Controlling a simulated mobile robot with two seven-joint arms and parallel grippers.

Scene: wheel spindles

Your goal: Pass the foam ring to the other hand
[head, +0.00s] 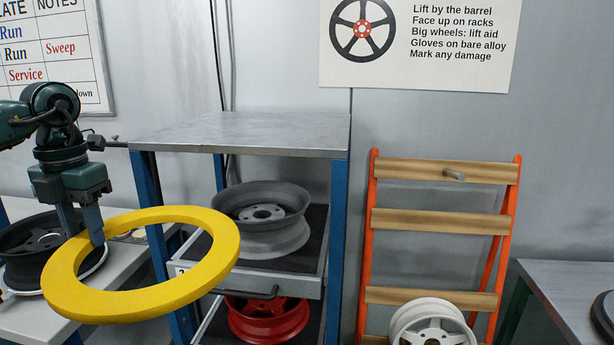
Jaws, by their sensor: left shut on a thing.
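The yellow foam ring (226,250) is a large flat ring at the lower left of the head view, held in the air and slightly tilted. My left gripper (84,230) points down from the left and is shut on the ring's far left side. One finger shows inside the ring's opening; where the other meets the ring is hard to see. The ring hangs in front of the blue cabinet post and partly covers it. My right gripper is not in the head view.
A blue-framed cabinet with a grey top (250,132) holds a grey wheel (275,240) and a red wheel (268,322). An orange rack (440,222) with a pale wheel (432,325) stands right of it. A black wheel (28,238) sits on the left bench; another bench (570,285) is at right.

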